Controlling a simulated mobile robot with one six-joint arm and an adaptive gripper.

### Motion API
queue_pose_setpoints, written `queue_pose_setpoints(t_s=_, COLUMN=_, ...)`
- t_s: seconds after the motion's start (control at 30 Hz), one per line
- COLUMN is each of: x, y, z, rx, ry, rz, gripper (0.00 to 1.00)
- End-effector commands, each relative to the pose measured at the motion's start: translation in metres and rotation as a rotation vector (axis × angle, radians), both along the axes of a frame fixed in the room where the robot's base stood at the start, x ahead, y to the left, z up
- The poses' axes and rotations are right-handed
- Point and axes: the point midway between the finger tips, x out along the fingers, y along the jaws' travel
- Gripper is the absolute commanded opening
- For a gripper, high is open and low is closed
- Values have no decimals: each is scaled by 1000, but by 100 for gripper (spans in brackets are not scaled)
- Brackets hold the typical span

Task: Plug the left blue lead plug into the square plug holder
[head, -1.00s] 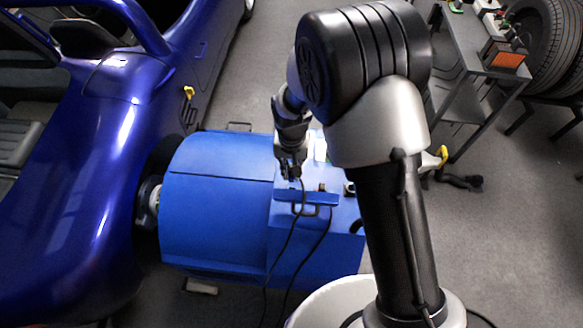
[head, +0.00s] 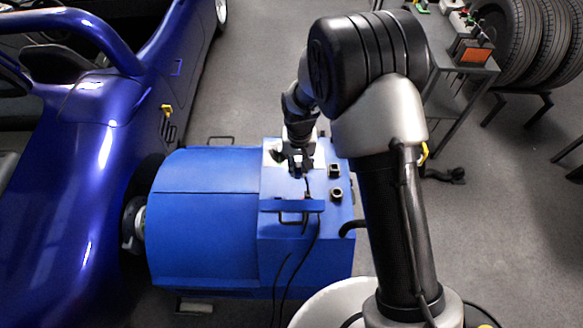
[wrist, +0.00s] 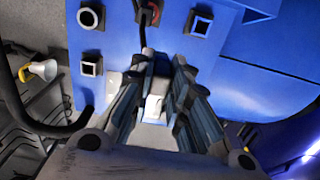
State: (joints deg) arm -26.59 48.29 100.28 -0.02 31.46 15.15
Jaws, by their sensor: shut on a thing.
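My gripper (head: 299,166) is shut above the top of the blue dynamometer box, on the left blue lead plug (head: 298,174), which shows only as a small dark blue bit under the fingers. In the wrist view my gripper (wrist: 163,58) points at the blue top, and its fingers largely hide the plug. A black lead (head: 308,190) runs from the plug toward the front. In the wrist view a holder with a square opening (wrist: 91,66) stands left of the fingers, apart from them. A rounder-holed holder (wrist: 89,18) stands above it, and another squarish holder (wrist: 201,26) is at upper right.
The blue dynamometer (head: 205,220) joins the blue car (head: 80,180) at left. A blue ledge with a handle (head: 292,205) crosses the box front. A black hose (head: 351,226) leaves its right side. A bench (head: 460,80) and tyres (head: 540,45) are at upper right.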

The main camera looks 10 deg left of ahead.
Motion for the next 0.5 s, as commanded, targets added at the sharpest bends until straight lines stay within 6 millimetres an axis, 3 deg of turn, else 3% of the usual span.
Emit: queue_pose_setpoints(t_s=0.5, x=30, y=-30, z=0, rx=0, ry=-1, rz=-2, gripper=0)
